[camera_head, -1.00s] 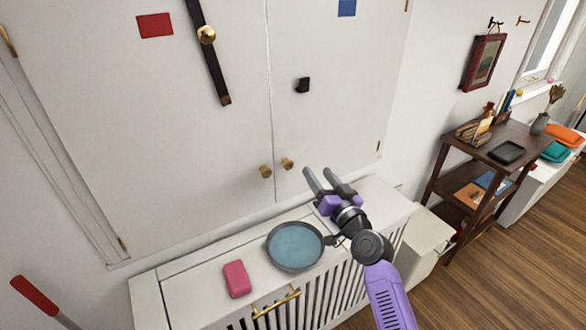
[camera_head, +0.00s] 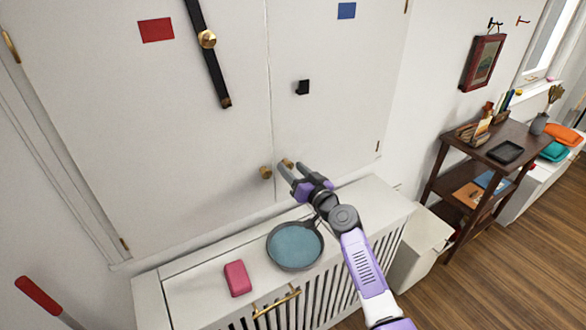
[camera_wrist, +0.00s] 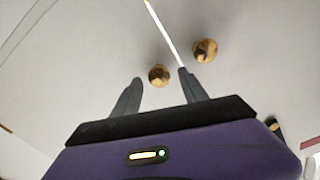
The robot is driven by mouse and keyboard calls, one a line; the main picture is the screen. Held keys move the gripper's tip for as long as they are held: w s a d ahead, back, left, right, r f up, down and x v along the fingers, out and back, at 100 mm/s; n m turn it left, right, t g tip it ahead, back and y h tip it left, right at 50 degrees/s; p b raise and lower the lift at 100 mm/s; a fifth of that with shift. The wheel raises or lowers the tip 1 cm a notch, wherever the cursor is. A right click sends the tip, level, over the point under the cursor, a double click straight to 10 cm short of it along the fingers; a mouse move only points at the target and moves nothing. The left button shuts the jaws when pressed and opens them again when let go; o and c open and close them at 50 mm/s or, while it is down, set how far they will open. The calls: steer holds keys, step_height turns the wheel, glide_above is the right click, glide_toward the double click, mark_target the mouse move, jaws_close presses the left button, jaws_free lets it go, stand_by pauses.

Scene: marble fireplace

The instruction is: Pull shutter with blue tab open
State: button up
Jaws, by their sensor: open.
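The right shutter (camera_head: 335,75) carries a blue tab (camera_head: 346,9) near its top and looks closed. Its brass knob (camera_head: 287,163) is low, beside the seam; the wrist view appears turned over and shows this knob (camera_wrist: 159,75) on the left. My gripper (camera_head: 290,168) is open, with its fingertips at this knob. In the wrist view the knob appears between the two fingertips (camera_wrist: 160,77); I cannot tell whether they touch it. The left shutter (camera_head: 110,110) has a red tab (camera_head: 156,30) and its own brass knob (camera_head: 265,172), outside the fingers.
A black bar (camera_head: 209,60) with a brass pivot hangs on the left shutter, and a black catch (camera_head: 303,87) sits on the right one. Below, a white radiator cover (camera_head: 190,299) holds a blue-grey pan (camera_head: 295,246) and a pink block (camera_head: 237,278). A wooden shelf (camera_head: 520,133) stands right.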

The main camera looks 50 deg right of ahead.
jaws_close()
stand_by(1.5)
